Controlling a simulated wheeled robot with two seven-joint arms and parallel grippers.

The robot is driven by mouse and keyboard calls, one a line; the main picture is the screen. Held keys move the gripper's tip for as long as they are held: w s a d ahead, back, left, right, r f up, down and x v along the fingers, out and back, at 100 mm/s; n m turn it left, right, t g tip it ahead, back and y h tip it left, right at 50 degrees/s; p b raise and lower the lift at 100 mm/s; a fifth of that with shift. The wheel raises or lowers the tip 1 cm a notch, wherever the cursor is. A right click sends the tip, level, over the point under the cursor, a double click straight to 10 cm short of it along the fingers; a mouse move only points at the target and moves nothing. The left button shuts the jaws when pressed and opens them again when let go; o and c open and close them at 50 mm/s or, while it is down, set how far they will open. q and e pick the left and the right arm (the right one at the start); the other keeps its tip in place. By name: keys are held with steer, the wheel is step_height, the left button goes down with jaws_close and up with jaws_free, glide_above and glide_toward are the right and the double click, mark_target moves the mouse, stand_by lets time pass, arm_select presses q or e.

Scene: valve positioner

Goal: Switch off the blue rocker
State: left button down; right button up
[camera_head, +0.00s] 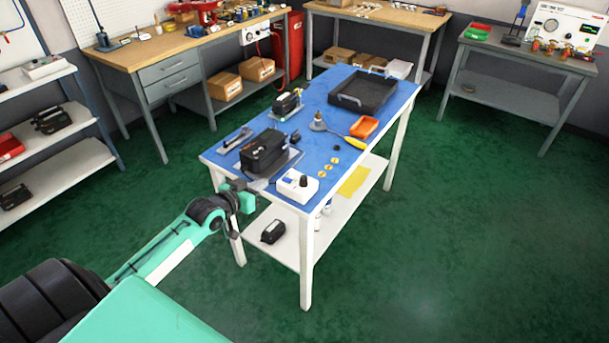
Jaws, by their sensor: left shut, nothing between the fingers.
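A white box (297,187) with a dark knob on top sits at the near edge of the blue-topped table (318,122). A small blue patch on its top may be the blue rocker (288,174). It is too small to tell which way it is tipped. My left gripper (264,185) is at the near left edge of the table, just left of the white box. It appears apart from the box. It is shut and empty. My right gripper is not in view.
A black device (264,151) stands just behind my left gripper. A black box (273,231) is on the lower shelf. The green floor right of the table is clear.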

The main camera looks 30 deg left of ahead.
arm_select(q)
steer(key=shift+w+d+r, duration=0.25)
steer(key=shift+d+r, duration=0.05)
steer(key=shift+r, duration=0.25)
steer(key=p, duration=0.2)
glide_above(286, 187)
steer(key=shift+w+a+f, duration=0.1)
steer(key=shift+a+f, duration=0.05)
steer(key=shift+f, duration=0.5)
steer(key=shift+w+a+f, duration=0.1)
steer(key=shift+f, duration=0.5)
steer(key=f, duration=0.2)
steer(key=shift+s+d+f, duration=0.15)
steer(key=shift+d+f, duration=0.05)
steer(key=shift+f, duration=0.65)
steer(key=shift+d+f, duration=0.1)
steer(key=shift+f, duration=0.05)
